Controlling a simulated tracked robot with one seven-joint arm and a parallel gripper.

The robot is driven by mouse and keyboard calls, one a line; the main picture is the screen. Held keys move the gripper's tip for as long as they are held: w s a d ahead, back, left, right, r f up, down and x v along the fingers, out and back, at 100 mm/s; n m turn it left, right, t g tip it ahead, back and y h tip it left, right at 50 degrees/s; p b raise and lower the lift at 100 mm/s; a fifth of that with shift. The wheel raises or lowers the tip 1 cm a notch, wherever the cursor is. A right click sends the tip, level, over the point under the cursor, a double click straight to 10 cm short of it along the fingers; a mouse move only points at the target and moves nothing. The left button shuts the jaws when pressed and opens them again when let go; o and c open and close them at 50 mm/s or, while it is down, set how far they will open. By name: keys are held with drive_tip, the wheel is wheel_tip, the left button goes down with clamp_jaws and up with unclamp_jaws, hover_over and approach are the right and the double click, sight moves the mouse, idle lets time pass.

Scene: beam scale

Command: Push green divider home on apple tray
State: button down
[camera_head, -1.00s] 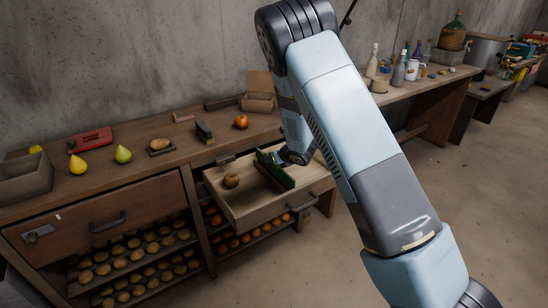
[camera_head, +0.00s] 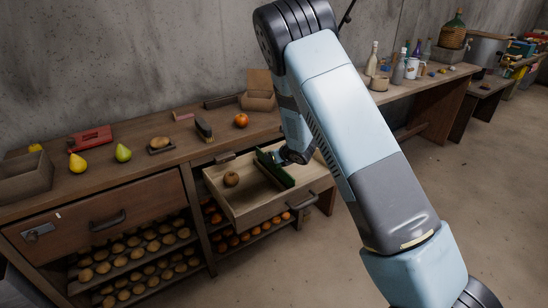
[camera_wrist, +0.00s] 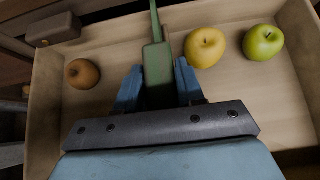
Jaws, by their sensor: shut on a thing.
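The apple tray (camera_head: 272,207) is a pale wooden drawer pulled out from the bench; it fills much of the wrist view (camera_wrist: 290,110). The green divider (camera_head: 277,172) stands in it, running across the tray between its fruit. My gripper (camera_wrist: 158,78) has one blue finger on each side of the divider's thicker green part (camera_wrist: 156,62) and is shut on it. A brown apple (camera_wrist: 82,74) lies left of the divider. A yellow apple (camera_wrist: 206,47) and a green apple (camera_wrist: 263,43) lie right of it. The divider's lower edge and its seating are hidden.
A small dark wooden block (camera_wrist: 53,29) sits at the tray's edge. On the bench top are a dark brush-like object (camera_head: 204,129), an orange fruit (camera_head: 241,120), a potato-like item (camera_head: 160,143) and pears (camera_head: 123,153). Shelves of fruit lie below. The floor at right is clear.

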sight(274, 171)
drive_tip(key=shift+f, duration=2.15)
drive_tip(key=shift+c, duration=0.7)
unclamp_jaws()
